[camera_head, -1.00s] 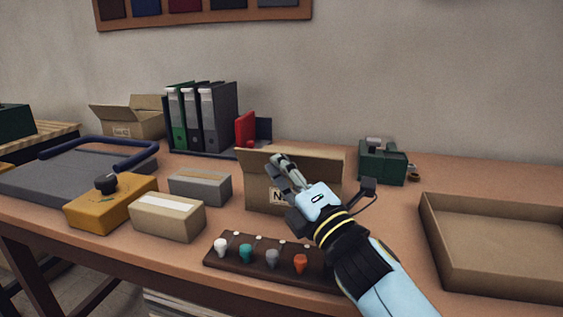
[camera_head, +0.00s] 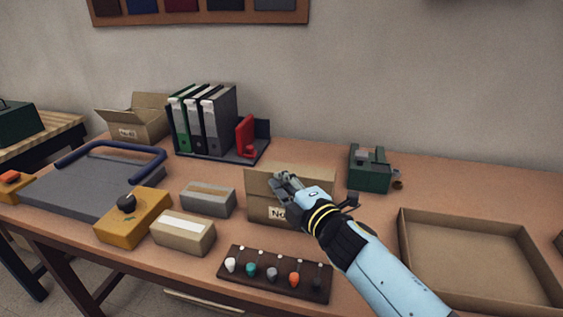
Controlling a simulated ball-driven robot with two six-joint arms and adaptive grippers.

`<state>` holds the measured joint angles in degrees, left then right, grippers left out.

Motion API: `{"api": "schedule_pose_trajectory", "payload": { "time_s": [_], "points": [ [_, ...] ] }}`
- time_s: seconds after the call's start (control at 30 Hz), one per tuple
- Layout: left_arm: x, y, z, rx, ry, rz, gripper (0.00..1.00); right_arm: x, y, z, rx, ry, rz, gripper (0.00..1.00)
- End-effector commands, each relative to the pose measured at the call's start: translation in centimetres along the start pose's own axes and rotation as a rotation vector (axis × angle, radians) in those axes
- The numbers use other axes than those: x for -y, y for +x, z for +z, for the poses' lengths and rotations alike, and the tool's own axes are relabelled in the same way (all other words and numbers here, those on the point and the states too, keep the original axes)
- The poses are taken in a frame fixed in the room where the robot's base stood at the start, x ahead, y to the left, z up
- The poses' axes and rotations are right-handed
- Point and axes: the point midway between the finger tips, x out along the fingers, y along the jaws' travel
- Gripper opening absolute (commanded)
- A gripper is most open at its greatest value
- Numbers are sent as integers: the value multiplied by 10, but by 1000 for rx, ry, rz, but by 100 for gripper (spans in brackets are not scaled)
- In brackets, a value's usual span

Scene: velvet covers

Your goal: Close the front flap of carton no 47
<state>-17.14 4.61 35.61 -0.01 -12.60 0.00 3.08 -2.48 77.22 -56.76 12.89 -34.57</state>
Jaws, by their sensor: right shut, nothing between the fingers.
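A cardboard carton (camera_head: 258,211) stands in the middle of the table. Its front label begins "No"; my gripper hides the rest of it, so I cannot read the number. A wide panel shows along its top; I cannot tell how far the front flap is folded. My right gripper (camera_head: 284,181) is shut and empty, its fingers at the carton's upper front edge. I cannot tell whether they touch it. My left gripper is out of view. Another carton (camera_head: 140,117) with raised flaps and a label stands at the back left.
Near the front are a yellow box with a black knob (camera_head: 131,218), a tan box (camera_head: 183,234), a grey box (camera_head: 208,199) and a dark rack of coloured knobs (camera_head: 274,274). Binders (camera_head: 207,118) and a green device (camera_head: 369,168) stand behind. A shallow tray (camera_head: 481,223) lies right.

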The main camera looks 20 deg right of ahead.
Motion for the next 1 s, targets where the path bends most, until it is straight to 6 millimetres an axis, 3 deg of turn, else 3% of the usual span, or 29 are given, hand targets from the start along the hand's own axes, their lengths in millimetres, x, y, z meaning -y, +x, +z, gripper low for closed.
{"api": "schedule_pose_trajectory", "payload": {
  "time_s": [0.1,0.6,1.0],
  "points": [
    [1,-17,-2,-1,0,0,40,-6,3,4,1,34,-38,0],
    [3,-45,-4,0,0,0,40,-10,18,18,1,66,-69,0],
    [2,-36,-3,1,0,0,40,-7,40,40,0,65,-67,0]
  ]
}}
